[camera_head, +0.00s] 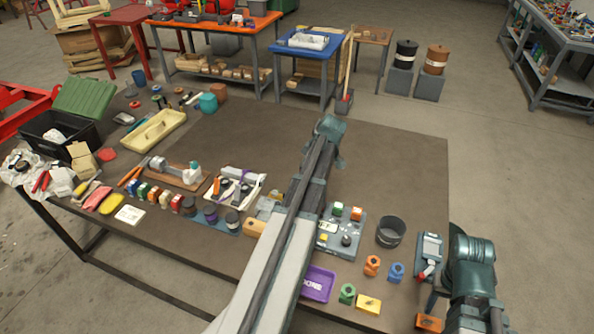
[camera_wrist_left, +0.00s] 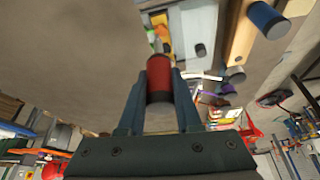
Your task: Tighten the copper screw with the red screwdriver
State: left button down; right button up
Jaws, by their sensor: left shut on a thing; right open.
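My left gripper (camera_wrist_left: 159,90) is shut on the red screwdriver (camera_wrist_left: 158,68) in the left wrist view. The red handle with a dark band stands between the two fingers; its tip is hidden. In the head view my left arm crosses the middle of the table and hides its gripper and the screwdriver. My right gripper (camera_head: 437,288) is low at the right table edge, partly hidden by its own arm; it is open. I cannot make out the copper screw in either view. A grey-blue panel (camera_head: 327,243) with small coloured parts lies right of my left arm.
A dark round container (camera_head: 390,231), a purple tray (camera_head: 318,284) and coloured blocks (camera_head: 372,265) lie near the right front. A grey device with a red part (camera_head: 429,250) is at the right edge. Tools crowd the left. The table's back right (camera_head: 400,160) is clear.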

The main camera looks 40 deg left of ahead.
pick_arm(q)
jog(key=shift+n+g, duration=0.3)
jog(key=shift+n, duration=0.6)
jog(key=shift+b+x, duration=2.2)
jog(key=shift+x, duration=0.3)
jog(key=shift+s+a+f+b, duration=0.15)
jog(key=shift+s+f+b, duration=0.1)
jog(key=shift+f+b, duration=0.5)
jog(key=shift+r, duration=0.1)
jog(key=shift+s+m, duration=0.15)
jog(key=shift+m, duration=0.85)
jog(key=shift+m+t, duration=0.7)
jog(key=shift+m, duration=0.4)
